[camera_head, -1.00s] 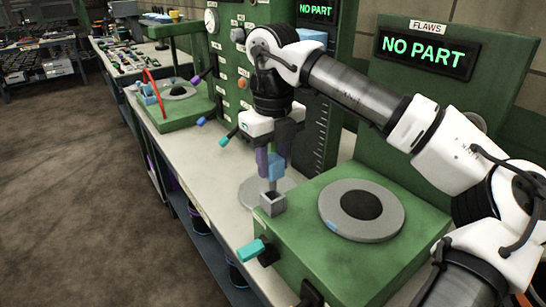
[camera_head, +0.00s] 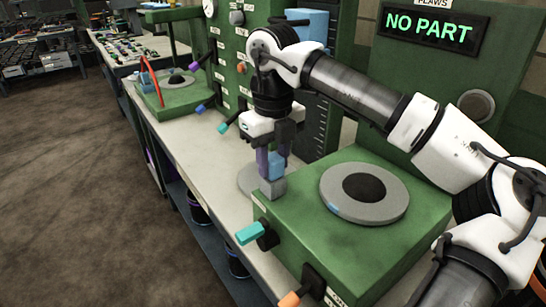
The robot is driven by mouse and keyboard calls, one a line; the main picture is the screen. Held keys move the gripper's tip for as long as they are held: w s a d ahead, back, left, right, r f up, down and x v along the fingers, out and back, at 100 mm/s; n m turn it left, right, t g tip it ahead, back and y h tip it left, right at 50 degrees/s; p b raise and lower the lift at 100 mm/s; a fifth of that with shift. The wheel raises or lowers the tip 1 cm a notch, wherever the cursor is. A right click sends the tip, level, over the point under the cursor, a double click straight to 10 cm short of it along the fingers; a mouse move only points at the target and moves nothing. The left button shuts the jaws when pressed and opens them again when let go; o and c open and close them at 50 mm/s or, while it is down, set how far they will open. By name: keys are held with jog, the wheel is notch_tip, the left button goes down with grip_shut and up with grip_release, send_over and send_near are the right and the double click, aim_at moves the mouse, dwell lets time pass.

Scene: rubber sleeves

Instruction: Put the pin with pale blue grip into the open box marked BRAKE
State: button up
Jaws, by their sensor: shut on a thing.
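The pin's pale blue grip (camera_head: 277,166) is held upright by my gripper (camera_head: 272,152), which points down at the near-left corner of the green machine. A purple piece shows beside the blue grip; I cannot tell if it belongs to my gripper. A small grey box (camera_head: 272,187) sits right under the grip on that corner. The pin's lower part is hidden, and I cannot tell whether the grip touches the box. I can read no BRAKE mark in this view.
The green machine (camera_head: 410,232) carries a round grey plate (camera_head: 340,207) to the right of the box. Teal (camera_head: 250,233) and orange (camera_head: 290,299) levers stick out in front. A tall green panel with a "NO PART" display (camera_head: 430,28) stands behind. Clear bench top (camera_head: 205,150) lies to the left.

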jog(key=o, duration=1.1)
